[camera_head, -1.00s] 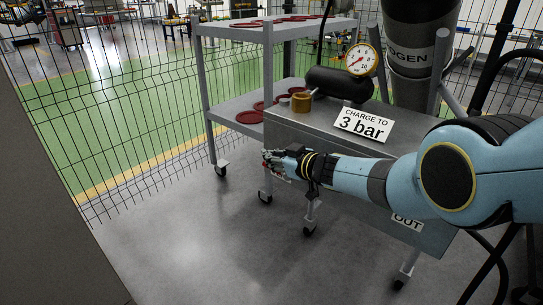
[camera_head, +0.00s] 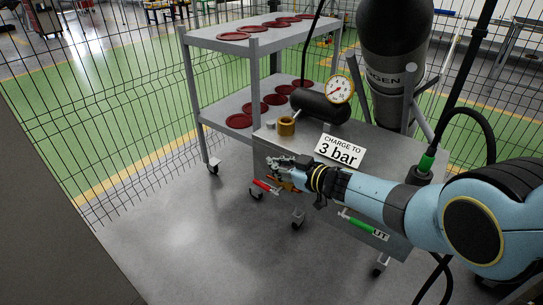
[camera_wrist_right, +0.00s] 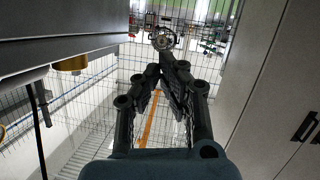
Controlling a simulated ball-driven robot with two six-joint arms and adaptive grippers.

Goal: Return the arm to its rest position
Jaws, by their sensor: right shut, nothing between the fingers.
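My right arm comes in from the right in the head view. Its gripper (camera_head: 275,167) is in front of the grey cart's near side, below the cart's top edge. In the right wrist view the fingers of the right gripper (camera_wrist_right: 162,66) come together at their tips and hold nothing. Red and green handles (camera_head: 266,186) show beside and below the gripper against the cart's side. My left gripper is in neither view.
The grey cart (camera_head: 300,146) carries a brass-coloured fitting (camera_head: 286,126), a black cylinder with a gauge (camera_head: 339,90) and a "charge to 3 bar" sign (camera_head: 339,151). A shelf rack (camera_head: 190,80) with red discs, a dark gas bottle (camera_head: 385,95) and a wire fence stand behind. Open floor lies at the front left.

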